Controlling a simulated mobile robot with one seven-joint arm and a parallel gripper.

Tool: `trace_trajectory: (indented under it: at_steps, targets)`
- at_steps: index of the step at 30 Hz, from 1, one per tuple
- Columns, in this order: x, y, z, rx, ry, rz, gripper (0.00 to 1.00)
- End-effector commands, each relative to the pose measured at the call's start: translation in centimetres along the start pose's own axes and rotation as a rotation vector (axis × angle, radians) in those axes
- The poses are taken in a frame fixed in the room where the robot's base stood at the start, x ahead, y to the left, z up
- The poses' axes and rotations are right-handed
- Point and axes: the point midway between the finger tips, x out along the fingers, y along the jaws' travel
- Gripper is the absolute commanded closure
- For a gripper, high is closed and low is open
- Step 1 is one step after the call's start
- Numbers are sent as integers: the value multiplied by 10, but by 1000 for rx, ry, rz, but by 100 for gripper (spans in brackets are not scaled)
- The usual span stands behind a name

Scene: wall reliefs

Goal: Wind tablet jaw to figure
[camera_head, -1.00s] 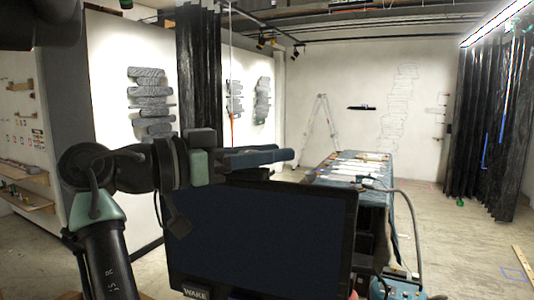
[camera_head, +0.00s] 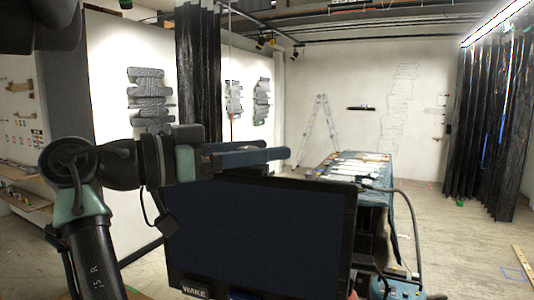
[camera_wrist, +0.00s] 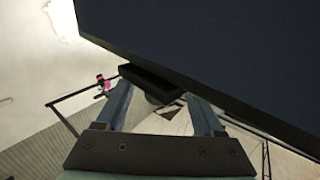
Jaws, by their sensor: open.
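A large dark tablet screen (camera_head: 265,235) stands in front of me in the head view, with "WAKE" on its lower edge. My gripper (camera_head: 278,155) lies along and just above its top edge, its blue fingers pointing right. In the wrist view the dark panel (camera_wrist: 220,50) fills the upper right. The open fingers of my gripper (camera_wrist: 158,95) have a dark block with a rounded part (camera_wrist: 152,80) near and between their tips. I cannot tell whether they touch it. No jaw or figure scale can be made out clearly.
A table (camera_head: 350,170) with papers stands behind the screen, with a hose (camera_head: 400,205) at its right. A ladder (camera_head: 318,130) leans at the back wall. Grey reliefs (camera_head: 150,95) hang on the left wall. Floor at the right is mostly clear.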

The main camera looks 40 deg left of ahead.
Motion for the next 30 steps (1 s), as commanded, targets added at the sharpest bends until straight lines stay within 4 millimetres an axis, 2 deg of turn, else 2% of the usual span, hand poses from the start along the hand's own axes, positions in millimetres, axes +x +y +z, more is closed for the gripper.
trace_trajectory:
  at_steps: [9, 15, 21, 30]
  targets:
    - [-71, 0, 4, 3, 2, -4, 31]
    - [-103, 0, 2, 1, 2, -2, 31]
    - [-115, 0, 1, 0, 0, 0, 31]
    - [-115, 0, 0, -1, 0, 0, 31]
